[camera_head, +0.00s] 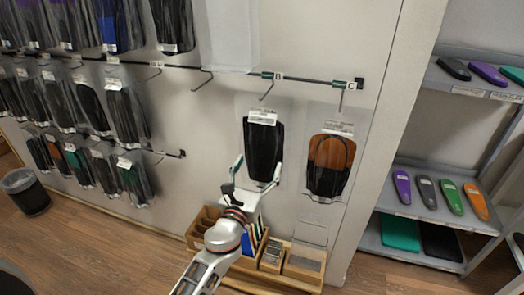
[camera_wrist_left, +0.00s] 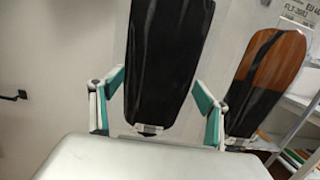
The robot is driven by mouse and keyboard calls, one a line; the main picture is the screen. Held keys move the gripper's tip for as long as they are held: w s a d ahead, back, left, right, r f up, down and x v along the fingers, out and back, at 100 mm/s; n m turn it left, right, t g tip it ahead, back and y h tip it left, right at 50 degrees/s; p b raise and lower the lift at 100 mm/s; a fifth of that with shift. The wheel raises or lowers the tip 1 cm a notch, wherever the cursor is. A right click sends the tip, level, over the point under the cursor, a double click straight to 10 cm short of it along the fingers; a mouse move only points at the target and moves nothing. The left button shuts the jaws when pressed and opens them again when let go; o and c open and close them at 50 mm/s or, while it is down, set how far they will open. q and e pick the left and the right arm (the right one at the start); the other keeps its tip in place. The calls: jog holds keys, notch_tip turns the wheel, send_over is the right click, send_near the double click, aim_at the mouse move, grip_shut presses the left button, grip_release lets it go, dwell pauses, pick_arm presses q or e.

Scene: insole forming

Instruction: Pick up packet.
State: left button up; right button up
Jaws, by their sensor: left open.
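A clear packet with a black insole (camera_head: 262,140) hangs on the wall at the hook marked B. It has a white label at its top. My left gripper (camera_head: 257,172) is open, with one finger on each side of the packet's lower part. In the left wrist view, the black packet (camera_wrist_left: 168,60) stands between the spread green-and-white fingers (camera_wrist_left: 160,100), with a gap on both sides. A second packet with a brown and black insole (camera_head: 330,160) hangs to the right at hook C, and it also shows in the left wrist view (camera_wrist_left: 265,85). My right gripper is not in view.
A wooden organiser (camera_head: 303,272) with small compartments stands low under the hooks. Many other packets (camera_head: 125,110) hang on rails at the left. A grey shelf (camera_head: 460,115) with coloured insoles is at the right. A dark bin (camera_head: 27,192) stands on the floor.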

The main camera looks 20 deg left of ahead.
pick_arm(q)
jog(key=shift+w, duration=0.75)
jog(key=c, duration=1.2)
